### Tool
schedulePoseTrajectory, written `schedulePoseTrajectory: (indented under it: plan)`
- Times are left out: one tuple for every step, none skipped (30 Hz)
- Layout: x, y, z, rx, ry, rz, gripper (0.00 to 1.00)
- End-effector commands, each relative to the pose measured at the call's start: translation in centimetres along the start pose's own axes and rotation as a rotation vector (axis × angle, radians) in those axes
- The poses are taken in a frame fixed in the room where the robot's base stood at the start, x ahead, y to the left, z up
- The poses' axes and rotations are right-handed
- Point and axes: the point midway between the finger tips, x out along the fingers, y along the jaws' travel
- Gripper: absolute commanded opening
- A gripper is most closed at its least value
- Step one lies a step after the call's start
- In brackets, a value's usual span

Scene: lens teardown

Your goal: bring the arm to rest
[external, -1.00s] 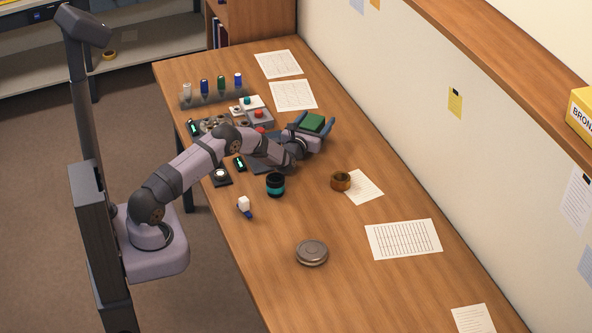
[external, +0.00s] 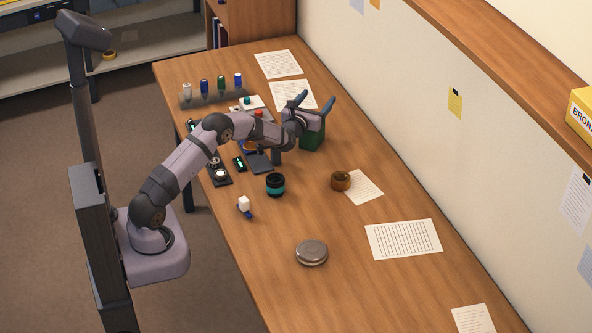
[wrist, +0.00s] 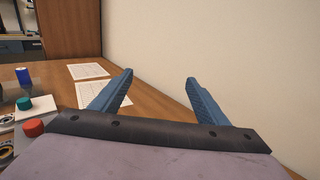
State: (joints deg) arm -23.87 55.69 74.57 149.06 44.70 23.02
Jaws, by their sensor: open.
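My gripper (external: 317,101) is above the far part of the wooden table (external: 340,285), with its two blue fingers spread and nothing between them. In the wrist view my gripper (wrist: 160,85) also shows open and empty, pointing level toward the pale wall. A dark green box (external: 312,139) stands on the table below and behind the gripper; my wrist hides part of it. My arm reaches out from its base at the left, with its elbow raised.
A teal-and-black lens part (external: 275,186), a brown ring (external: 340,181), a round grey disc (external: 311,253) and a white-and-blue item (external: 244,205) stand on the table. Several bottles (external: 221,84) stand at the back left. The wall (external: 400,110) runs along the right. The near table is mostly clear.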

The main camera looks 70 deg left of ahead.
Motion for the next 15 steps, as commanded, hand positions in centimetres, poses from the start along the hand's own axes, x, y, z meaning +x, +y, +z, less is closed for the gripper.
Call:
schedulePoseTrajectory:
  plan:
    - [0.0, 0.0, 0.5, 0.0, -0.001, 0.0, 0.69]
    - [0.0, 0.0, 0.8, 0.001, -0.002, 0.0, 0.69]
    - [0.0, 0.0, 1.1, 0.001, -0.001, 0.0, 0.69]
    - [0.0, 0.0, 1.2, 0.001, 0.0, 0.0, 0.69]
    - [0.0, 0.0, 1.3, 0.001, 0.0, 0.0, 0.69]
    - [0.0, 0.0, 1.5, 0.001, 0.001, 0.0, 0.69]
    - [0.0, 0.0, 1.5, 0.001, 0.001, 0.0, 0.69]
    - [0.0, 0.0, 1.6, 0.0, 0.001, 0.0, 0.69]
    - [0.0, 0.0, 1.6, 0.0, 0.001, 0.0, 0.69]
    - [0.0, 0.0, 1.7, -0.001, 0.002, 0.0, 0.69]
    - [-0.1, 0.0, 1.8, -0.005, 0.003, 0.002, 0.69]
    - [-0.2, 0.1, 1.9, -0.014, 0.007, 0.006, 0.69]
    - [-0.3, 0.1, 2.0, -0.024, 0.011, 0.011, 0.69]
    - [-0.5, 0.2, 2.1, -0.038, 0.017, 0.017, 0.69]
    - [-0.8, 0.3, 2.3, -0.061, 0.028, 0.028, 0.69]
